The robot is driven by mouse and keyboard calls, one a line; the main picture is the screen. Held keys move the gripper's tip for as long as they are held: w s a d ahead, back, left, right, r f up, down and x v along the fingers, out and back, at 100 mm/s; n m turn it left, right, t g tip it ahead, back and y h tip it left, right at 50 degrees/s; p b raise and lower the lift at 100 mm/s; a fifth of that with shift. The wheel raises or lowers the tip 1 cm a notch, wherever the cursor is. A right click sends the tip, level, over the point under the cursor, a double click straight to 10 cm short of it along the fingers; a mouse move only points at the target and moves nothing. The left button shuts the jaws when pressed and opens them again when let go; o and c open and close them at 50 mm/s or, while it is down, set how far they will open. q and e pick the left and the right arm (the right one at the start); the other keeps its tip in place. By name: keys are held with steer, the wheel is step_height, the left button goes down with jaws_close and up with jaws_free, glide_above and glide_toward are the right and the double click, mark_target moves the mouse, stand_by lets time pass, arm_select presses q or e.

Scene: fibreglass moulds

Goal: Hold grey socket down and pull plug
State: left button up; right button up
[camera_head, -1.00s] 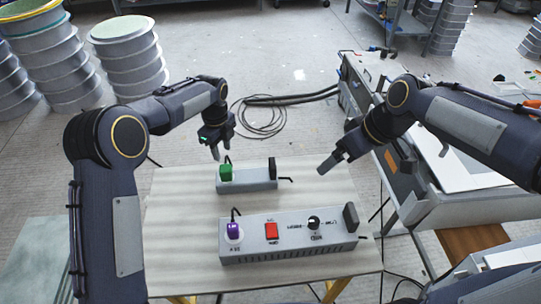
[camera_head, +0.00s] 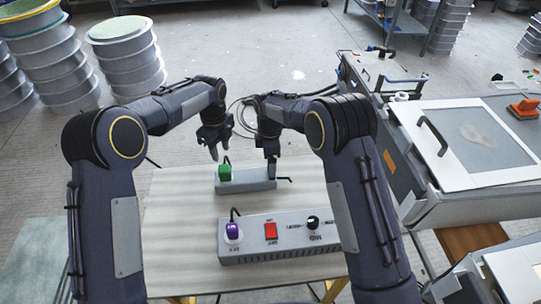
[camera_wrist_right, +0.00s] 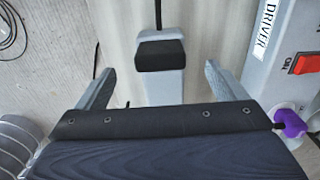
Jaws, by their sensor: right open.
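The small grey socket (camera_head: 250,183) lies on the table, with a green plug (camera_head: 225,173) standing in its left end. A black cable rises from the plug. My left gripper (camera_head: 221,150) is open and empty just behind and above the green plug, not touching it. My right gripper (camera_head: 272,168) points down at the right end of the socket and hides the black block there in the head view. In the right wrist view the open fingers (camera_wrist_right: 160,80) stand either side of the grey socket (camera_wrist_right: 162,87) and its black block (camera_wrist_right: 160,55); contact cannot be told.
A larger grey box (camera_head: 285,247) with a purple plug (camera_head: 233,231), a red switch (camera_head: 270,231) and a black knob (camera_head: 312,222) lies nearer on the table (camera_head: 180,220). My right arm covers its right end. A bench with a white-framed panel (camera_head: 465,175) stands to the right.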

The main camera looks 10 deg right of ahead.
step_height(320, 180, down, 8)
steer(key=shift+r, duration=0.25)
steer(key=shift+c, duration=0.3)
